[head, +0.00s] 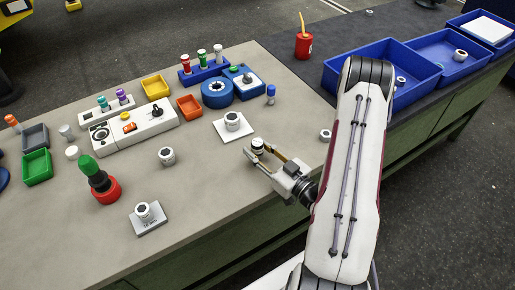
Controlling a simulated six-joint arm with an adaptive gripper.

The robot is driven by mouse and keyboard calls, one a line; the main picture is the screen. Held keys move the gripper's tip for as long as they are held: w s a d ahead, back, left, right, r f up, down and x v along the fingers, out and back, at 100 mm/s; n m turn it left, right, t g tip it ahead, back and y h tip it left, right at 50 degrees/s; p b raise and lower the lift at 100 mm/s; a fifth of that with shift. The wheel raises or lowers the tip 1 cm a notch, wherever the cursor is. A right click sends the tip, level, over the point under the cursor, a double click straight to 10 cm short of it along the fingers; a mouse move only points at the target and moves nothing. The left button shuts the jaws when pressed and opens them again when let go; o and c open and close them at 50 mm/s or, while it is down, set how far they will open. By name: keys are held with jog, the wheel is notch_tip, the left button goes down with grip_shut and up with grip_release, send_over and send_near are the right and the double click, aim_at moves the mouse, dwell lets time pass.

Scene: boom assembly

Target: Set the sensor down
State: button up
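A small white cylindrical sensor (258,142) with a dark band sits between the fingertips of my gripper (258,152). My gripper appears shut on it, near the right side of the grey table. I cannot tell whether the sensor's bottom touches the table. Similar white sensors with dark tops stand elsewhere: one on a white square plate (222,134) just behind my gripper, one on a grey labelled block (153,225) at the front left, one (167,156) on the bare table, and one (325,135) near the table's right edge beside my arm.
A red-based green-topped joystick (105,190) and a white control box (150,130) stand at left. Large blue bins (400,62) and a red can (303,46) are on the dark surface.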

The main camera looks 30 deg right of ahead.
jog(key=shift+o, duration=0.2)
jog(key=shift+s, duration=0.1)
jog(key=shift+s+d, duration=0.25)
jog(key=shift+s, duration=0.55)
jog(key=shift+s+d+f, duration=0.1)
jog(key=shift+s+d, duration=0.05)
jog(key=shift+s, duration=1.35)
jog(key=shift+s+d, duration=0.15)
jog(key=shift+s, duration=1.3)
jog(key=shift+o, duration=0.6)
